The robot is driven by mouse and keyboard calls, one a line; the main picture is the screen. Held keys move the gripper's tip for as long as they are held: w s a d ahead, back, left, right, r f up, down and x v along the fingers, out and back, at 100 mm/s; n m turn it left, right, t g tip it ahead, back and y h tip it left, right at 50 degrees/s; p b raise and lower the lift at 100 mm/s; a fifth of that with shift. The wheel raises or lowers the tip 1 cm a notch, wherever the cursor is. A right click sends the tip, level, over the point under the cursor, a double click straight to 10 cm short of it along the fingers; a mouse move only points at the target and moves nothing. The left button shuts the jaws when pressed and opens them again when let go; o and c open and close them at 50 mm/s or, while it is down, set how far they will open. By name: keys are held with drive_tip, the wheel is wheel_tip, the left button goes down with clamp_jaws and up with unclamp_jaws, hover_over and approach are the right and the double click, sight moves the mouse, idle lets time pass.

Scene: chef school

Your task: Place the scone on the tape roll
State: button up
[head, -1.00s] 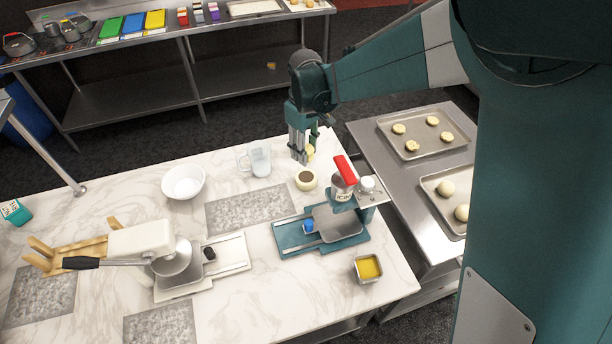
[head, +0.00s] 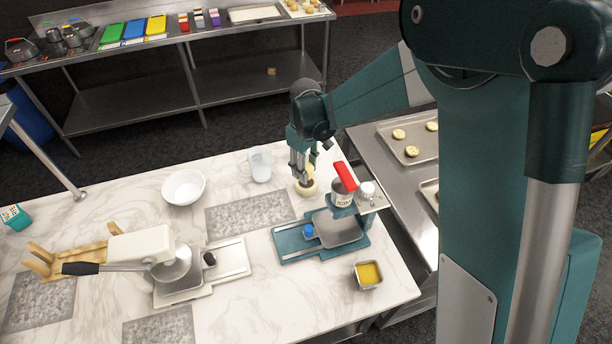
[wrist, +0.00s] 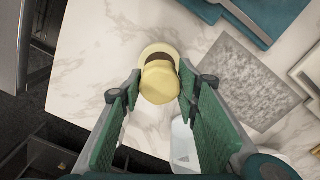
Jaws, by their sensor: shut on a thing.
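The scone (wrist: 160,84) is a pale yellow lump held between my gripper's fingertips (wrist: 158,86) in the wrist view. The tape roll (wrist: 152,49) is a cream ring with a dark brown inside, partly hidden by the scone. In the head view the tape roll (head: 307,192) stands on the marble counter. My gripper (head: 302,176) points down just over it, with the scone (head: 310,170) partly hidden by the fingers. The scone overlaps the roll in both views; I cannot tell whether they touch.
A teal mixer or scale-like device (head: 292,241) with a red-capped icing bottle (head: 343,184) stands close at right. A clear jug (head: 259,165) and white bowl (head: 183,187) are to the left. A metal tin (head: 368,273) sits in front. A grey stone slab (head: 245,214) lies nearby.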

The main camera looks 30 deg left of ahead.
drive_tip(key=shift+f, duration=1.8)
drive_tip(key=shift+f, duration=0.2)
drive_tip(key=o, duration=0.9)
drive_tip(key=shift+r, duration=0.25)
wheel_tip(320, 180, up, 12)
drive_tip(key=shift+f, duration=0.1)
drive_tip(key=shift+d, duration=0.1)
